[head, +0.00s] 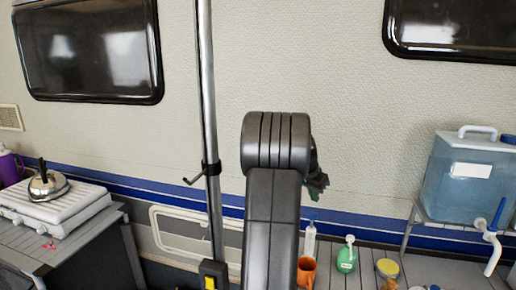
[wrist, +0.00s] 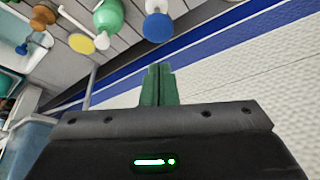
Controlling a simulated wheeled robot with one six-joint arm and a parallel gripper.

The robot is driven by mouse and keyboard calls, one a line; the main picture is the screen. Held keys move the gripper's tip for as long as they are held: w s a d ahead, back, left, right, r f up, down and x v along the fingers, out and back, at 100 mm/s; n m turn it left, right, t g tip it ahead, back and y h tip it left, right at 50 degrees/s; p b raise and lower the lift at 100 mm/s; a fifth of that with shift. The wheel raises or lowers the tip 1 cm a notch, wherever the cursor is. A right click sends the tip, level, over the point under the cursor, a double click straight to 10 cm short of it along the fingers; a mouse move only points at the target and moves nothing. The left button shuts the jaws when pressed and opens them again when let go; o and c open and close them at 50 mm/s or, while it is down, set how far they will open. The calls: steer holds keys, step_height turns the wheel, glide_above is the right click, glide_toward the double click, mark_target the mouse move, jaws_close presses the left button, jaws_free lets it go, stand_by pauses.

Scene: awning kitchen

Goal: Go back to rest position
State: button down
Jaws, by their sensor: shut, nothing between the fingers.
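My gripper (wrist: 159,84) shows in the wrist view as two green fingers side by side, shut with nothing between them. In the head view, my gripper (head: 318,188) is partly hidden behind my dark arm, in front of the caravan wall and above the right-hand table. My arm is raised in the middle of the head view, and it hides part of the wall and the near left end of that table.
A metal pole (head: 208,100) stands left of my arm. A kettle (head: 47,185) sits on a white stove (head: 55,209) at left.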

step_height(320, 180, up, 2)
steer(key=shift+r+p, duration=0.15)
steer(key=shift+p, duration=0.35)
